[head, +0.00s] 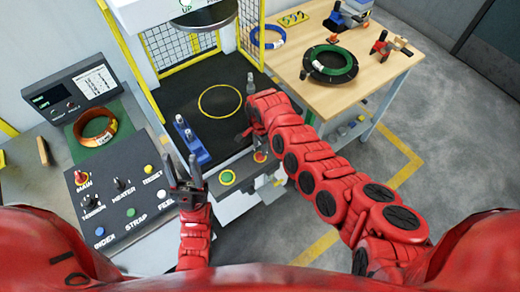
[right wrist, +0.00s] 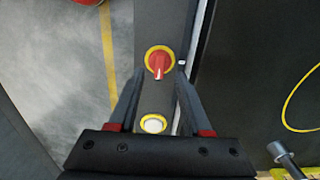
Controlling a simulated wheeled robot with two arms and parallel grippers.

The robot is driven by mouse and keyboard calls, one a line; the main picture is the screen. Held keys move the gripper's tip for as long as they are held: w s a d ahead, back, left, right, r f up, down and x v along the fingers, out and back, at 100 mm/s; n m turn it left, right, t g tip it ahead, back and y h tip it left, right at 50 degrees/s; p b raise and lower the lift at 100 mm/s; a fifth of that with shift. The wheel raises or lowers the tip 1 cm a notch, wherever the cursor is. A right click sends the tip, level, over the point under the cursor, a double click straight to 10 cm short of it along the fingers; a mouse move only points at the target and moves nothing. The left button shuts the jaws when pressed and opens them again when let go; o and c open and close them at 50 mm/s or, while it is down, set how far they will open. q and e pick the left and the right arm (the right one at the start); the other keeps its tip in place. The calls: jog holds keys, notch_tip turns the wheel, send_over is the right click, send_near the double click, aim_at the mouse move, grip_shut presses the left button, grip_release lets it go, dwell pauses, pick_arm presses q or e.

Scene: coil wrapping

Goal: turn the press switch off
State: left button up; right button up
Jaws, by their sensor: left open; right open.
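The press switch is a red rotary knob on a yellow ring (right wrist: 160,62), set in a dark panel strip. Its handle, with a pale tip, points down in the right wrist view. What looks like the same knob (head: 260,156) shows in the head view on the press's front panel. My right gripper (right wrist: 157,72) is open, its fingers on either side of the knob in the picture; contact cannot be told. In the head view its fingers are hidden by my arm. My left gripper (head: 182,160) is open and empty in front of the press, left of the green button (head: 227,177).
A white button (right wrist: 153,123) sits below the knob. The press bed (head: 190,85) carries a yellow circle, a blue block (head: 191,142) and a grey post (right wrist: 285,158). The control console (head: 125,195) is at left. A wooden table (head: 375,70) with coils stands at right.

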aim_at(260, 153)
jog(key=shift+f+b, duration=0.4)
jog(key=shift+f, duration=1.5)
grip_shut()
